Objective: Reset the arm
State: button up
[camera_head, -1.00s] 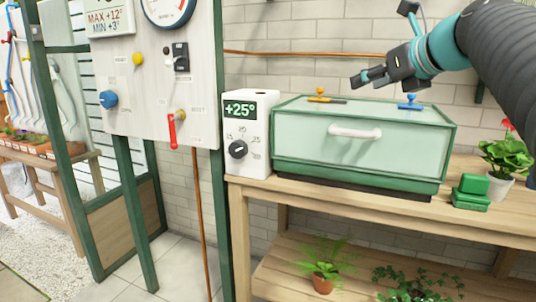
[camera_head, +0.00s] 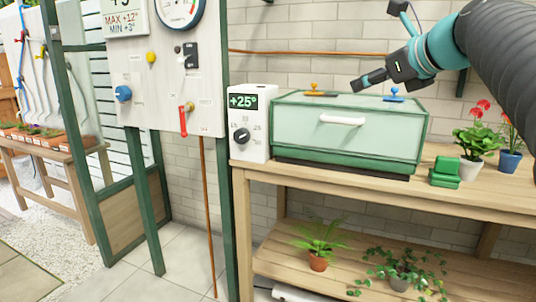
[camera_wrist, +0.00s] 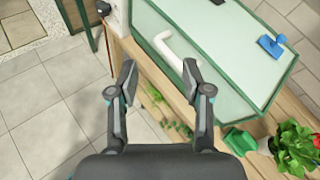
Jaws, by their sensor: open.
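My gripper (camera_head: 368,82) hangs in the air above the pale green propagator box on the bench, at the upper right of the head view. In the wrist view my gripper (camera_wrist: 160,82) has its two fingers well apart with nothing between them. Through the gap show the bench edge, plants on the lower shelf and the tiled floor. The propagator box (camera_head: 300,133) is closed, with a white handle (camera_head: 342,120) on its front. The handle also shows in the wrist view (camera_wrist: 172,50), just beyond the fingertips.
A white thermostat (camera_head: 247,140) reading +25° stands left of the box. An orange knob (camera_head: 320,93) and a blue knob (camera_head: 394,97) sit on top. Green blocks (camera_head: 445,172) and potted flowers (camera_head: 475,140) stand on the right. A control panel (camera_head: 170,95) with a red lever (camera_head: 186,120) is at left.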

jog(key=s+d+f+n+g+h, duration=0.1)
jog(key=s+f+n+g+h, duration=0.1)
jog(key=f+n, duration=0.5)
jog(key=s+d+f+n+g+h, duration=0.1)
jog(key=s+d+f+n, duration=0.1)
jog(key=f+n, duration=0.6)
jog(key=s+a+f+n+g+h, duration=0.1)
jog(key=s+a+f+n, duration=0.3)
jog(key=s+f, duration=0.7)
jog(key=s+a+f+n+g+h, duration=0.1)
jog(key=s+a+f+n+g, duration=0.1)
jog(key=s+f+n, duration=0.7)
notch_tip(320, 180, down, 3)
jog(key=shift+s+a+r+n+g, duration=0.1)
jog(key=shift+s+a+n+g, duration=0.25)
jog(key=shift+s+a, duration=0.7)
jog(key=shift+s+d, duration=0.15)
jog(key=shift+d, duration=0.05)
